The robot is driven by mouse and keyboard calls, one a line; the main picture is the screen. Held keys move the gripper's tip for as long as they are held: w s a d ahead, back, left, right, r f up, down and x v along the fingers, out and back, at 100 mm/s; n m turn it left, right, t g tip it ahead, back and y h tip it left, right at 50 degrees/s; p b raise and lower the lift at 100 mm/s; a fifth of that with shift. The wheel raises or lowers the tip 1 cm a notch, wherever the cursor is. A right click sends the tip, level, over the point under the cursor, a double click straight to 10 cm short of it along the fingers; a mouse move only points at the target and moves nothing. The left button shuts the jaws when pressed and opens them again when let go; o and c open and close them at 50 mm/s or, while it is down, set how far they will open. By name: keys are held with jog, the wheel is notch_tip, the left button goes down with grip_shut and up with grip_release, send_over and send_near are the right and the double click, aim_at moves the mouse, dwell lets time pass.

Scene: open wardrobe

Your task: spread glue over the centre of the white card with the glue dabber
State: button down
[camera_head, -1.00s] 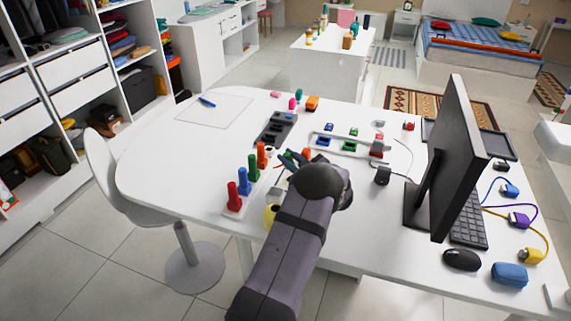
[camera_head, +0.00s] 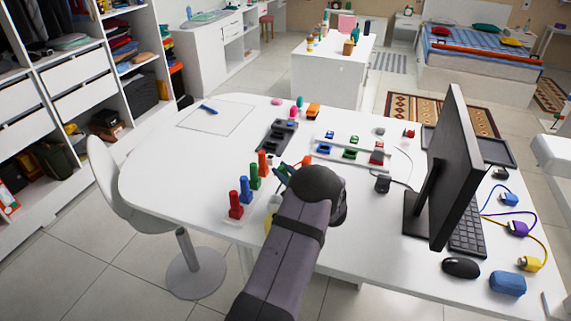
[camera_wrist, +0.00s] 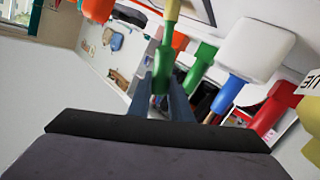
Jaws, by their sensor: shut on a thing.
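In the wrist view my gripper (camera_wrist: 163,100) is shut on a slim green and yellow tool (camera_wrist: 164,68), apparently the glue dabber. In the head view my gripper (camera_head: 284,174) is beside the coloured pegs, and my wrist hides most of the tool. The white card (camera_head: 230,117) appears as a thin-outlined sheet at the far left of the table, well away from my gripper. A blue pen-like object (camera_head: 208,109) lies on it. A yellow item with partly visible lettering (camera_wrist: 311,150) is at the right edge of the wrist view, perhaps the glue pot.
Red (camera_head: 236,205), blue (camera_head: 245,188), green (camera_head: 255,175) and orange pegs (camera_head: 262,162) stand in a row left of my gripper. A dark tray (camera_head: 278,136) lies beyond them. A monitor (camera_head: 450,165) stands at right. The table between card and pegs is clear.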

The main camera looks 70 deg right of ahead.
jog(key=shift+w+a+f, duration=0.1)
jog(key=shift+w+a, duration=0.35)
jog(key=shift+w, duration=0.1)
jog(key=shift+d+b, duration=1.45)
jog(key=shift+d, duration=1.55)
notch_tip(320, 180, up, 8)
jog(key=p, duration=0.5)
jog(key=shift+d, duration=0.2)
